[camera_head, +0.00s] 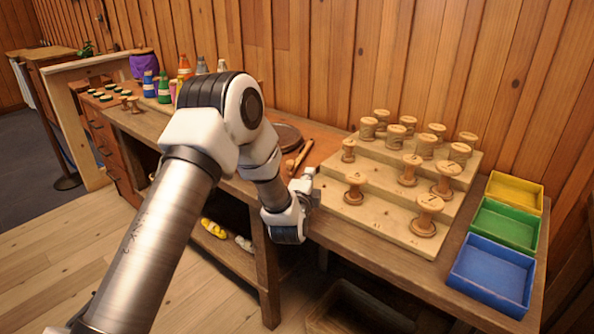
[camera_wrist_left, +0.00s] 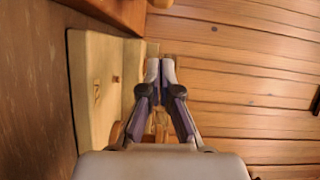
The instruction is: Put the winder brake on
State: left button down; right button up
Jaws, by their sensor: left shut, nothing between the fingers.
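My left gripper (camera_head: 312,184) is at the front edge of the workbench, left of the stepped spool board. In the left wrist view its fingertips (camera_wrist_left: 160,68) are together with nothing between them. A turned wooden handle or lever (camera_head: 301,157) stands tilted just behind the gripper, beside a dark round disc (camera_head: 287,137). I cannot tell for sure which part is the winder brake; my arm hides some of that area. In the left wrist view a pale wooden board (camera_wrist_left: 97,125) with a small peg lies left of the fingers. My right gripper is not in view.
The stepped board (camera_head: 395,228) holds several wooden spools, right of the gripper. Yellow (camera_head: 514,193), green (camera_head: 505,224) and blue (camera_head: 491,273) trays stand at the bench's right end. Several coloured thread cones (camera_head: 163,88) stand at the left. A plank wall rises behind.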

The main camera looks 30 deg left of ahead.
pick_arm(q)
jog(key=shift+a+x, duration=0.2)
jog(key=shift+x, duration=0.8)
jog(key=a, duration=0.2)
jog(key=shift+s+a+f, duration=0.15)
jog(key=shift+s+a, duration=0.15)
jog(key=shift+s, duration=0.05)
jog(key=shift+s+a, duration=0.1)
jog(key=shift+a, duration=0.35)
jog(key=shift+d, duration=0.1)
